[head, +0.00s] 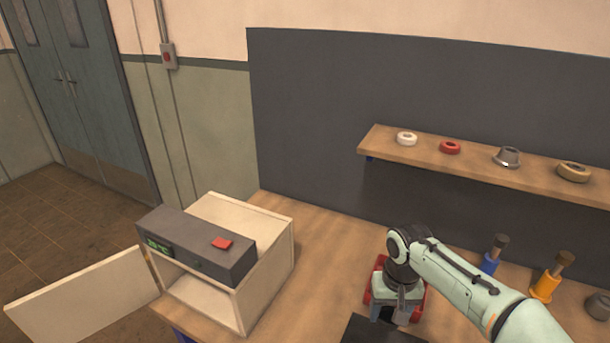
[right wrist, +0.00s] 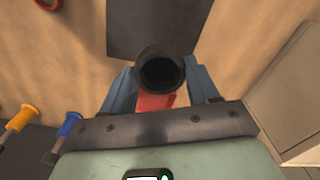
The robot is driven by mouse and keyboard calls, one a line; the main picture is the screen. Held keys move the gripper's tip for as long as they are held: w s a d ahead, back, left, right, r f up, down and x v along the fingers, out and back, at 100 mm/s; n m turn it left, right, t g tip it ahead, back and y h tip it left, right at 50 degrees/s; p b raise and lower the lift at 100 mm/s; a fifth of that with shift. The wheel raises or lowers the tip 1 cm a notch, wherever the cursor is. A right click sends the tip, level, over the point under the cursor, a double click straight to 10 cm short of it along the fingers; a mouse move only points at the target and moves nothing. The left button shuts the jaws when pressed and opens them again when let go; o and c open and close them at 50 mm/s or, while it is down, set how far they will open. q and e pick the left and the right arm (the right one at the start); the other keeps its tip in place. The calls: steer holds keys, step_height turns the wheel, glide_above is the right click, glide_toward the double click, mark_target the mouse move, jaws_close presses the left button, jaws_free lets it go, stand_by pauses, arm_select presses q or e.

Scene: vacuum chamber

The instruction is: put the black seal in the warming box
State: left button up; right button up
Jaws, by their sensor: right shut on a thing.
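My right gripper (head: 388,318) points down over the table in the head view. In the right wrist view its two blue-grey fingers (right wrist: 162,88) are shut on the black seal (right wrist: 160,71), a dark round piece with a hollow middle. The seal is hidden behind the gripper in the head view. The warming box (head: 266,262) stands on the table at the left, a pale box with a dark control unit (head: 192,238) on top, a green display and a red button. Its door (head: 88,295) is swung open to the left. My left gripper is not in view.
A red part (head: 376,283) shows around my right gripper. A dark mat (head: 372,330) lies at the table's front. A wall shelf (head: 470,167) holds several rings and a metal cone.

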steer(key=shift+n, duration=0.8)
steer(key=w+a+f, duration=0.1)
steer(key=f, duration=0.3)
steer(key=w+a+f, duration=0.2)
steer(key=f, duration=0.2)
steer(key=w+a+f, duration=0.1)
steer(key=w+f, duration=0.1)
steer(key=f, duration=0.3)
steer(key=shift+w+a, duration=0.2)
steer(key=shift+a, duration=0.2)
steer(key=shift+d, duration=0.1)
